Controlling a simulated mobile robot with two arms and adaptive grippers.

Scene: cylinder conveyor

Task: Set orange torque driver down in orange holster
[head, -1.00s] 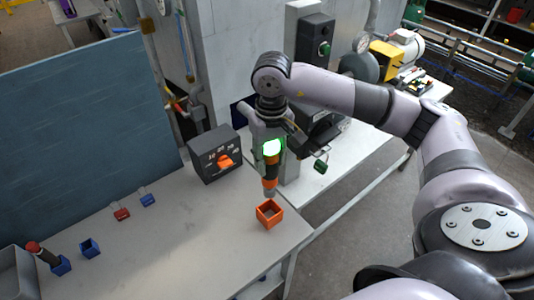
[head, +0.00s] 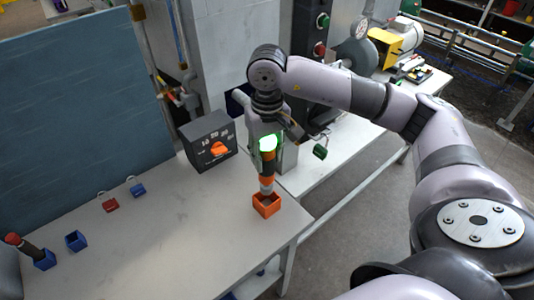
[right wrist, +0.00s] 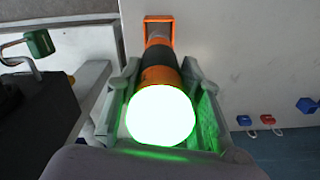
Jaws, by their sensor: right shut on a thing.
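The orange torque driver (head: 267,170) is upright in my right gripper (head: 268,150), with its lit green-white top up. It also shows in the right wrist view (right wrist: 161,72), between the two fingers of my right gripper (right wrist: 163,85). The orange holster (head: 266,206) is a small open square box near the table's right corner. It shows at the top of the right wrist view (right wrist: 159,22). The driver's grey tip is at the holster's opening; how deep it sits is hidden by the front wall. My left gripper is not in view.
A dark dial box (head: 209,140) with an orange knob stands behind the holster. A blue holster (head: 44,260) with a red-topped driver, an empty blue holster (head: 76,241) and red (head: 108,203) and blue (head: 137,188) padlock-like tags lie left. The table's middle is clear.

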